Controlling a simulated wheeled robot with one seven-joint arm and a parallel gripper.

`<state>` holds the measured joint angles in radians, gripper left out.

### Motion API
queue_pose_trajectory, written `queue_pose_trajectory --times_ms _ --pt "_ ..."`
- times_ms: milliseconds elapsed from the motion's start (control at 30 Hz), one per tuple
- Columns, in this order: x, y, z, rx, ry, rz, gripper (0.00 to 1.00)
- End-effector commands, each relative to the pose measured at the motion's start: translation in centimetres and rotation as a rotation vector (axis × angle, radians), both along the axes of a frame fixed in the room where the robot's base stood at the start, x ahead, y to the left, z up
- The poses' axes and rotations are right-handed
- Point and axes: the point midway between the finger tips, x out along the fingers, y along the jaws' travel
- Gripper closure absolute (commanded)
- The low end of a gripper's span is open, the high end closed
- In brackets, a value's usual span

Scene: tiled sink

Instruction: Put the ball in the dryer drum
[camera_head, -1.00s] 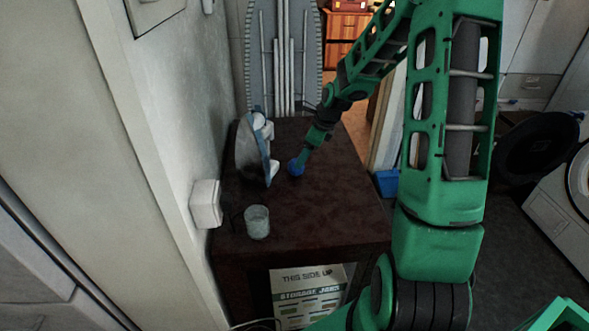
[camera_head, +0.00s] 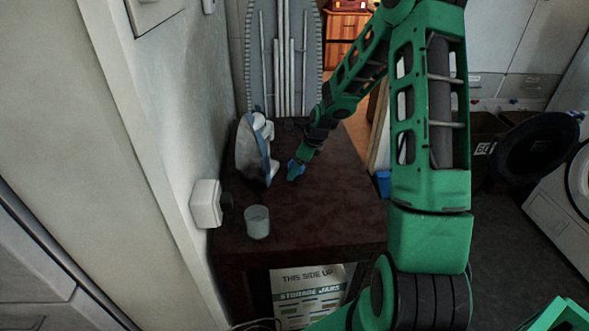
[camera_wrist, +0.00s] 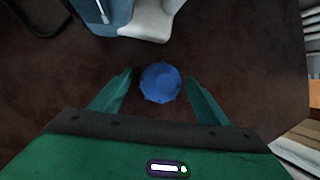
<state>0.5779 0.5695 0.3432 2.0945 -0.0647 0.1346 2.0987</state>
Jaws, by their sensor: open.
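A blue ball (camera_head: 293,174) rests on the dark table (camera_head: 325,205), right of the iron. It is partly hidden by my gripper (camera_head: 297,166) in the head view. In the wrist view the ball (camera_wrist: 160,84) sits between the two green fingers of my gripper (camera_wrist: 159,77). The fingers are spread, with a gap on each side of the ball. A white machine (camera_head: 548,207) stands at the right edge, with a round dark door (camera_head: 538,148) in front of it. The inside of its drum is not visible.
An upright iron (camera_head: 250,152) stands close left of the ball; its white and blue body shows at the top of the wrist view. A glass (camera_head: 257,222) stands near the table's front. An ironing board (camera_head: 283,60) leans behind. A wall runs along the left.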

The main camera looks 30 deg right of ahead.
Motion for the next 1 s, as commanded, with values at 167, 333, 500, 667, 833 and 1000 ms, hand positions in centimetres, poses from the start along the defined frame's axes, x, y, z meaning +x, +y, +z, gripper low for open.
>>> queue_pose_trajectory --times_ms 167,333,500,667,833,1000 --pt "0.0 0.0 0.0 0.0 0.0 0.0 0.55" --pt "0.0 0.0 0.0 0.0 0.0 0.0 0.76" --pt "0.0 0.0 0.1 -0.001 -0.001 0.0 0.8" --pt "0.1 -0.1 1.2 -0.002 -0.003 -0.001 0.8" --pt "0.1 -0.1 4.2 -0.003 -0.006 -0.001 0.8" --pt "0.1 -0.1 7.3 -0.002 -0.005 -0.002 0.8"
